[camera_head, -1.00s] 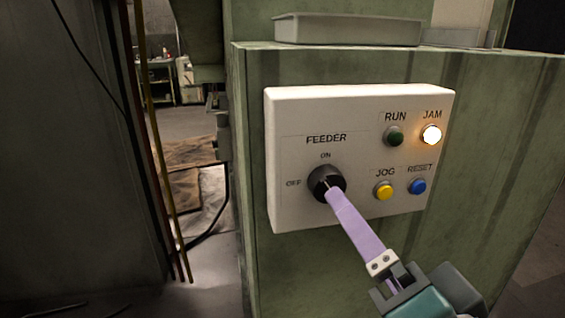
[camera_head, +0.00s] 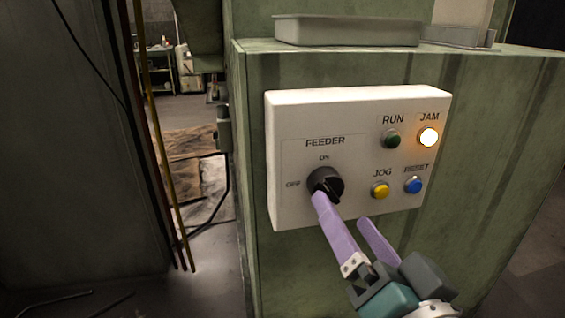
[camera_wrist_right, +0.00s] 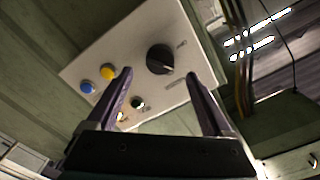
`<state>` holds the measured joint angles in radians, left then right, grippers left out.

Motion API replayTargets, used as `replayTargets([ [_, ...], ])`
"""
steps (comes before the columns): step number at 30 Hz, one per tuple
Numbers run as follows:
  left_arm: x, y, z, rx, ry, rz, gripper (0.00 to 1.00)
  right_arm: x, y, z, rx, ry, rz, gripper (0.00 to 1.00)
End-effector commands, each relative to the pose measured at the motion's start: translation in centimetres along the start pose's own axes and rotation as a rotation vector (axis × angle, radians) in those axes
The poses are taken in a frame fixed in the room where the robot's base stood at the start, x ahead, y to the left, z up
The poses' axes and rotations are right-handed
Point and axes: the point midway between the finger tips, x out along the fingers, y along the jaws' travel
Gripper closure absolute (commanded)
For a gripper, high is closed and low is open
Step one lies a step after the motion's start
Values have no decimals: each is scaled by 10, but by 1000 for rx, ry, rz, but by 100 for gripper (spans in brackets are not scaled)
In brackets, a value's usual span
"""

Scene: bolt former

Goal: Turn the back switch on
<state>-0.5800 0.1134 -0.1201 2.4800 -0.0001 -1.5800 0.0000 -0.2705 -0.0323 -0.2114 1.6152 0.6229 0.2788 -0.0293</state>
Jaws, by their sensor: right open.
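The black rotary FEEDER switch (camera_head: 325,183) sits on a white control box (camera_head: 290,120), with ON printed above it and OFF to its left. I cannot tell surely which mark it points to. My right gripper (camera_head: 341,207) is open, its purple fingers spread and empty. In the head view one fingertip overlaps the knob's lower edge and the other is to its lower right; contact cannot be told. In the right wrist view the knob (camera_wrist_right: 160,58) shows beyond and between the fingertips (camera_wrist_right: 158,73). My left gripper is not in view.
On the same box are a dark green RUN button (camera_head: 392,139), a brightly lit JAM lamp (camera_head: 428,137), a yellow JOG button (camera_head: 380,190) and a blue RESET button (camera_head: 413,186). A metal tray (camera_head: 348,32) rests on the green cabinet (camera_head: 470,110) above.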

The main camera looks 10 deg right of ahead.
Motion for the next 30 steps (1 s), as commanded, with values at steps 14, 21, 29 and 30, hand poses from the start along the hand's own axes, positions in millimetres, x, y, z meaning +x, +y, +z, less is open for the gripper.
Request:
replayTargets([
  [14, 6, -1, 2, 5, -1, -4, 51, 58, -2, -3, -490, -3, 1, 15],
  [21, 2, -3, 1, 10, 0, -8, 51, 58, 0, 0, -664, -1, 0, 15],
  [29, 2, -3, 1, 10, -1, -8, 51, 58, 0, 0, -665, 0, 0, 21],
  [30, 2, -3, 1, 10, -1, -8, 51, 58, 0, 0, -665, 0, 0, 25],
])
